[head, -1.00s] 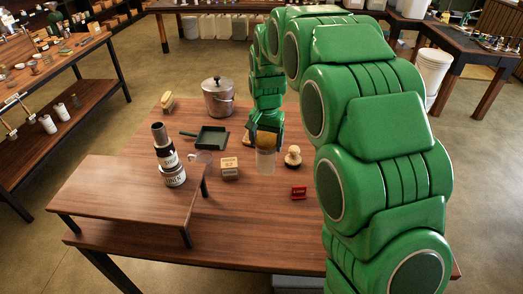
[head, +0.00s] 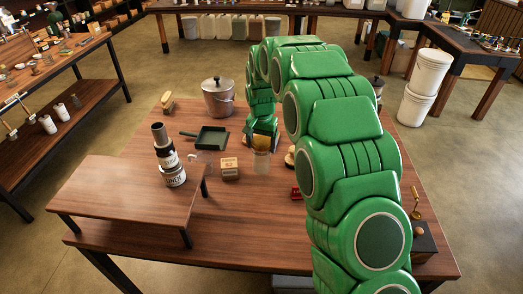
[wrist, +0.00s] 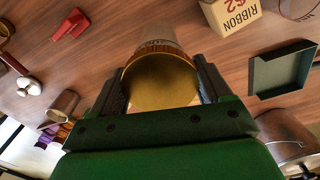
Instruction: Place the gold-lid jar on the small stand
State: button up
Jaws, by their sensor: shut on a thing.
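The gold-lid jar (head: 262,163) is clear with a gold lid. My gripper (head: 262,138) is shut on its lid from above, and the jar hangs upright under the fingers. In the wrist view the gold lid (wrist: 160,82) sits between both fingers. I cannot tell whether the jar's base touches the table. The small stand (head: 110,190) is a low wooden riser at the left of the table, to the left of my gripper. Its front and left top is bare.
A stack of labelled jars (head: 172,175) is at the stand's right rear. A ribbon box (head: 229,169) lies between gripper and stand. A dark green pan (head: 211,138) and a metal pot (head: 217,97) are behind.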

jog(key=shift+w+f, duration=0.15)
jog(key=shift+f, duration=1.6)
jog(key=o, duration=1.5)
